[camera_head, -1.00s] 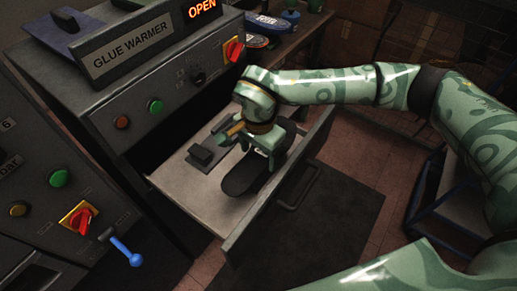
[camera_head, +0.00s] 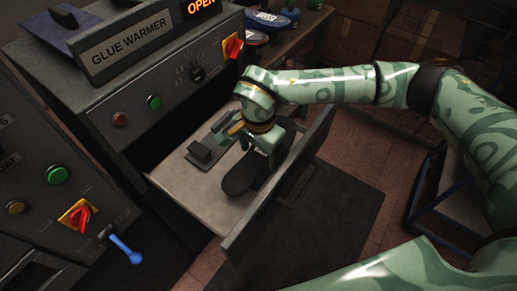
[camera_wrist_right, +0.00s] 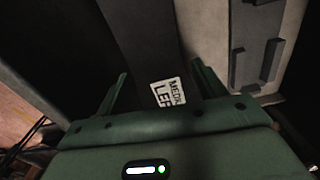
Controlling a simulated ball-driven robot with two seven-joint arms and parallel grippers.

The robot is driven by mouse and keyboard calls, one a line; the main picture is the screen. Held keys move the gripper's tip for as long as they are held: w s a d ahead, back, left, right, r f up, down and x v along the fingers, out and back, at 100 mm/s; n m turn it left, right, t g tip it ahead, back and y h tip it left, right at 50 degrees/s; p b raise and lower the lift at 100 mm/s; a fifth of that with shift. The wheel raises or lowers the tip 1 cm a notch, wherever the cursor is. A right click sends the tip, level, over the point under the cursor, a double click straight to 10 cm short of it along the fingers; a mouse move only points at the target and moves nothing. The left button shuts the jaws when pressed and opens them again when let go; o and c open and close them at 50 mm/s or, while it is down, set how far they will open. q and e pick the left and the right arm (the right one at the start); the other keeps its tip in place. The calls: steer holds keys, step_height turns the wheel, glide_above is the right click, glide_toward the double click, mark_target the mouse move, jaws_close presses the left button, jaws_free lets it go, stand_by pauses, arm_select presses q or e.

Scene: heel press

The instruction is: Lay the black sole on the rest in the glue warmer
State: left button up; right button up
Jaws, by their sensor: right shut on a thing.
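The black sole (camera_head: 241,178) is in the open drawer (camera_head: 208,206) of the glue warmer (camera_head: 180,72). My right gripper (camera_head: 262,153) is over the sole and shut on it. In the right wrist view the sole (camera_wrist_right: 150,45) runs between the two fingers (camera_wrist_right: 157,92), with a white label on it. The rest (camera_head: 203,153) is a dark block on the drawer floor, to the left of the sole; dark fittings (camera_wrist_right: 256,62) also show in the wrist view. I cannot tell whether the sole touches the drawer floor. My left gripper is out of view.
The drawer front (camera_head: 268,205) with its handle stands on the near right side. A control panel with a blue lever (camera_head: 126,250) is at the left. A dark mat (camera_head: 318,215) lies on the tiled floor. Brushes (camera_head: 272,20) lie on a table behind.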

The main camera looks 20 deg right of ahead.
steer(key=shift+f, duration=0.15)
steer(key=o, duration=1.1)
step_height(320, 180, up, 16)
steer(key=shift+r+p, duration=0.15)
steer(key=shift+p, duration=1)
